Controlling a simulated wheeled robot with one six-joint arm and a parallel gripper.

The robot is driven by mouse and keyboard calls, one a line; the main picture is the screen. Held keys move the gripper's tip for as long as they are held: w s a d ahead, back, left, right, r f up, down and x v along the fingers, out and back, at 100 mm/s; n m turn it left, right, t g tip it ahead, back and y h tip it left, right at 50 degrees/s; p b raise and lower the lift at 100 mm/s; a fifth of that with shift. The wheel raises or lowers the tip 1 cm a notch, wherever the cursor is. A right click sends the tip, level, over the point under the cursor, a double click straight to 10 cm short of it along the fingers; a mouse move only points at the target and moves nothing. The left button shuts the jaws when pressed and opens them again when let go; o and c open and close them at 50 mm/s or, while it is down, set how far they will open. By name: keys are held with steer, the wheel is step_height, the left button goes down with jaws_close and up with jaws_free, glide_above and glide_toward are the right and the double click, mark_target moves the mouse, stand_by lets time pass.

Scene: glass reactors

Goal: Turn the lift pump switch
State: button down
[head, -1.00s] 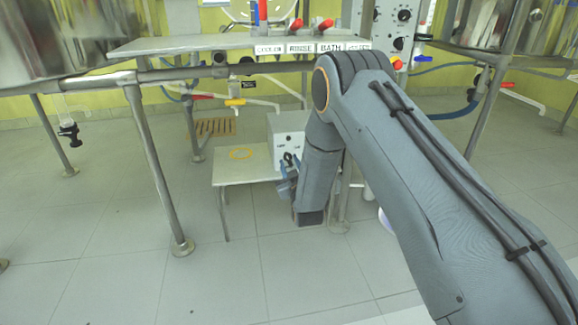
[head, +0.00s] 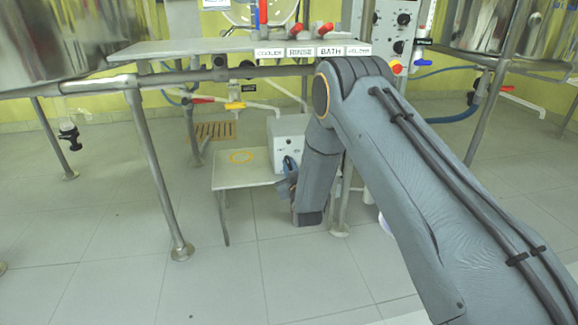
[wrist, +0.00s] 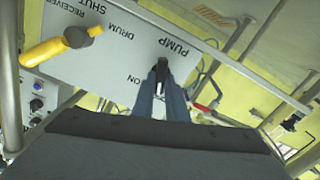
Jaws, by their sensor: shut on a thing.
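The pump box is a light grey box (head: 287,128) on a low white stand (head: 230,178) under the bench in the head view. In the wrist view its grey panel (wrist: 125,50) shows upside down, with the words PUMP and ON. The black switch (wrist: 161,68) sits on this panel between my fingertips. My gripper (wrist: 163,82) is shut on the switch with its dark blue fingers. In the head view my gripper (head: 288,166) is at the front of the box, and my fingers hide the switch there.
A yellow handle (wrist: 55,50) is at the left in the wrist view. A metal bench leg (head: 158,175) stands left of the stand. The bench with labels (head: 312,51) is above the box. Open tiled floor (head: 110,250) lies in front.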

steer(key=m+p, duration=0.3)
steer(key=m, duration=0.3)
steer(key=shift+d+p, duration=0.15)
steer(key=shift+p, duration=0.2)
steer(key=shift+d+f+m+p, duration=0.15)
steer(key=shift+m+p, duration=0.9)
steer(key=shift+m, duration=1.55)
steer(key=c, duration=1.8)
jaws_free()
steer(key=shift+o, duration=0.2)
steer(key=p+v, duration=0.2)
steer(key=v, duration=0.5)
steer(key=shift+s+p, duration=0.35)
steer(key=shift+s, duration=0.05)
steer(key=shift+d, duration=0.1)
